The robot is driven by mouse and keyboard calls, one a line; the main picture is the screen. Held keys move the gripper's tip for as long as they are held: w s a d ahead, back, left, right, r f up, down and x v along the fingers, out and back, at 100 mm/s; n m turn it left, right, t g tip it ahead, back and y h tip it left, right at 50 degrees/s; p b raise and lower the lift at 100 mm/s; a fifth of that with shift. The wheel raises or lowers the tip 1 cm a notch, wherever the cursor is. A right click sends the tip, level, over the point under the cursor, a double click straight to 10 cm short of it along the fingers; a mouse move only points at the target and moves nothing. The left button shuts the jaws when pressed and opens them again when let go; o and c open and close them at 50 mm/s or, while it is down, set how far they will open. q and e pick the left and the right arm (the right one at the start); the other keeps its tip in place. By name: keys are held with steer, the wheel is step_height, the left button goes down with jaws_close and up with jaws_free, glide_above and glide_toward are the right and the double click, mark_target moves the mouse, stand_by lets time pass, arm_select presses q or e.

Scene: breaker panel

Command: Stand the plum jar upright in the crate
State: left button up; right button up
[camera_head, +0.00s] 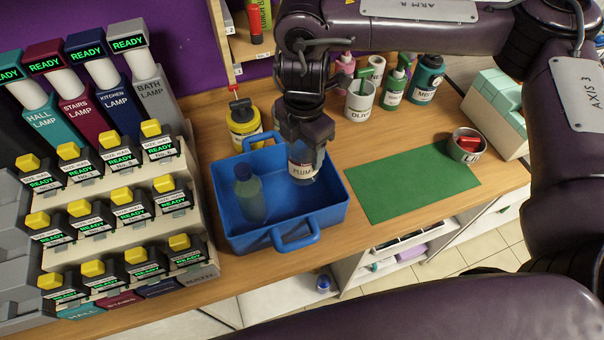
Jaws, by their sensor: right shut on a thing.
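The plum jar (303,169), blue-grey with a white label reading PLUM, is at the right part of the blue crate (330,216). It looks roughly upright, with its lower end inside the crate's walls. I cannot tell whether its base touches the crate floor. My right gripper (307,142) comes down from above and is shut on the jar's top, hiding its lid. A green bottle (249,192) stands in the left part of the crate. My left gripper is not in view.
The breaker panel (110,215) with yellow switches stands left of the crate. A yellow container (243,122) is close behind the crate. Several jars and bottles, including a teal one (427,78), stand at the back. A green mat (410,182) lies bare; a metal cup (467,146) is right of it.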

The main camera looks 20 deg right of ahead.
mark_target(304, 167)
step_height(304, 167, down, 6)
steer(key=shift+s+a+r, duration=0.1)
steer(key=shift+r, duration=0.1)
steer(key=shift+f, duration=0.55)
step_height(304, 167, down, 3)
steer(key=shift+f, duration=0.1)
steer(key=shift+f+b, duration=0.15)
steer(key=shift+b, duration=0.15)
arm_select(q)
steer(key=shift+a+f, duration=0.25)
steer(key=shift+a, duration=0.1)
arm_select(e)
steer(key=shift+f, duration=0.15)
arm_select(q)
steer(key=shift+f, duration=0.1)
arm_select(e)
steer(key=o, duration=1.2)
